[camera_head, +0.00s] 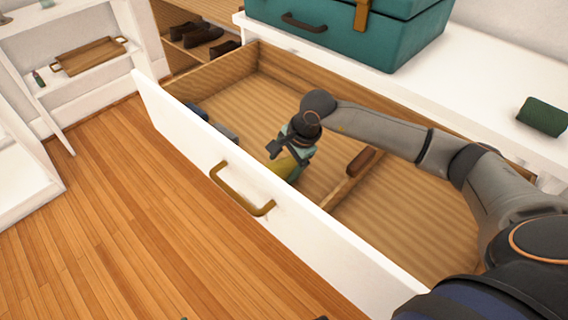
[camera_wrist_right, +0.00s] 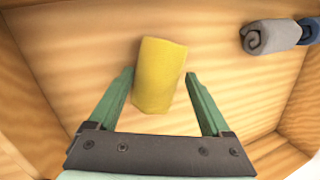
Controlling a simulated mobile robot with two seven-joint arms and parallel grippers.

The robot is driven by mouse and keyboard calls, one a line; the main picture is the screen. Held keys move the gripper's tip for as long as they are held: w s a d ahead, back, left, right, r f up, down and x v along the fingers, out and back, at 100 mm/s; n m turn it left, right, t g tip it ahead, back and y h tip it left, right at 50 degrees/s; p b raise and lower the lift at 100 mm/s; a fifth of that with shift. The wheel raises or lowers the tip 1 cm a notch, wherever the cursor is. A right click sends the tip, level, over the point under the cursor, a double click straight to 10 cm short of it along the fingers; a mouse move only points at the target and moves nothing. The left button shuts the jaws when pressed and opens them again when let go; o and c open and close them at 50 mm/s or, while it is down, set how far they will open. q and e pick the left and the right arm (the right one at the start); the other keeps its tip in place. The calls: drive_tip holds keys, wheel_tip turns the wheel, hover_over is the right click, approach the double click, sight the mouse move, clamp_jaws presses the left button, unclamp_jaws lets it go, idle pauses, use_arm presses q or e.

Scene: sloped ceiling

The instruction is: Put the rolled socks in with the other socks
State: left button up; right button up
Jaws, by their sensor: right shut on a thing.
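The yellow rolled socks (camera_head: 284,166) are in my right gripper (camera_head: 291,154), inside the open drawer, left of its divider. In the right wrist view the yellow roll (camera_wrist_right: 158,76) sits between the two green fingers (camera_wrist_right: 160,100), which are shut on it. Whether it touches the drawer floor is hard to tell. The other socks are a grey roll (camera_wrist_right: 270,37) and a blue roll (camera_wrist_right: 308,31) side by side at the upper right of the wrist view. In the head view they show as small grey-blue rolls (camera_head: 228,133) along the drawer's front wall.
The drawer (camera_head: 238,185) has a white front with a brass handle (camera_head: 240,190). A wooden divider (camera_head: 343,190) with a brown object (camera_head: 361,161) splits it. The right compartment's visible floor is clear.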

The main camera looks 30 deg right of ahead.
drive_tip(key=o, duration=1.1)
drive_tip(key=shift+f, duration=0.1)
drive_tip(key=shift+o, duration=0.2)
drive_tip(key=shift+r, duration=0.45)
drive_tip(key=p+v, duration=0.1)
drive_tip(key=v, duration=1)
drive_tip(key=shift+r+p, duration=0.2)
drive_tip(key=shift+p, duration=0.1)
drive_tip(key=shift+s+d, duration=0.1)
